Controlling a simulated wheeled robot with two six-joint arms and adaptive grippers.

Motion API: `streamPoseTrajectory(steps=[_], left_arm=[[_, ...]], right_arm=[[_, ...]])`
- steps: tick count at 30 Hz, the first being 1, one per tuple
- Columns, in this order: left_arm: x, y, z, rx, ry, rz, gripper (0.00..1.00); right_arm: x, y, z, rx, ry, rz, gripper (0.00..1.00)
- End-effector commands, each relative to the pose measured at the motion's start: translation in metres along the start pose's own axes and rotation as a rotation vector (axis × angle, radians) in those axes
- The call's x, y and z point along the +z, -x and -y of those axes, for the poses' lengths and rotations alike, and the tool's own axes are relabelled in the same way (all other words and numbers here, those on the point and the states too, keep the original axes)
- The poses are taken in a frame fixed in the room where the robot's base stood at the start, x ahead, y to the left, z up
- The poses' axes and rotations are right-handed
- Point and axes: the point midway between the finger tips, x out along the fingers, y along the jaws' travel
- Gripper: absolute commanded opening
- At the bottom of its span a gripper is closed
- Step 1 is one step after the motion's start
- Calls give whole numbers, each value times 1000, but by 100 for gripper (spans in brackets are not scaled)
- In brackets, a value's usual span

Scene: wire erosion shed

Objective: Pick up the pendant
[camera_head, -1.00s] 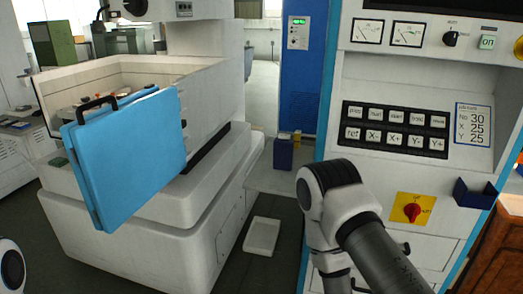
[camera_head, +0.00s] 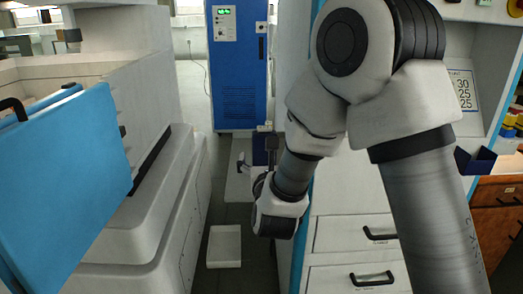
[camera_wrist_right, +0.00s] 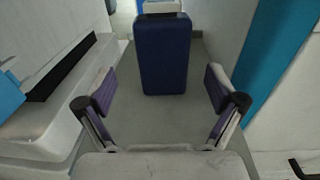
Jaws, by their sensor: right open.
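No thing that I can surely name as the pendant shows in either view. My right gripper (camera_head: 256,153) reaches forward and low in the aisle between the white machine and the cabinet. In the right wrist view its two fingers (camera_wrist_right: 159,89) are spread wide, with nothing between the pads. A dark blue box (camera_wrist_right: 164,55) with a pale top stands beyond the fingertips, apart from them. In the head view this box (camera_head: 261,158) is partly hidden by the gripper. My left gripper is out of view.
A white machine (camera_head: 150,215) with an open light-blue door (camera_head: 65,190) stands left. A white cabinet with drawers (camera_head: 352,234) stands right. A white tray (camera_head: 224,246) lies on the aisle floor. A blue cabinet (camera_head: 238,70) stands behind.

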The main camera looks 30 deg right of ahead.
Motion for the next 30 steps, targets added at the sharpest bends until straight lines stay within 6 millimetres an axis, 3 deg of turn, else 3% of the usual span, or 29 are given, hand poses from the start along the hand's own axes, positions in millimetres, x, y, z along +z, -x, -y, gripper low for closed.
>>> streamPoseTrajectory(steps=[12, 20, 27, 30], left_arm=[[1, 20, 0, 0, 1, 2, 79], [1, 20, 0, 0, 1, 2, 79], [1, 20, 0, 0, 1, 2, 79], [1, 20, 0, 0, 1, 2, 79]], right_arm=[[1, -65, 2, 0, 1, -1, 94], [-1, -72, 1, 2, 4, -1, 94], [-1, -72, 1, 2, 4, -2, 18], [-1, -72, 1, 2, 4, -1, 18]])
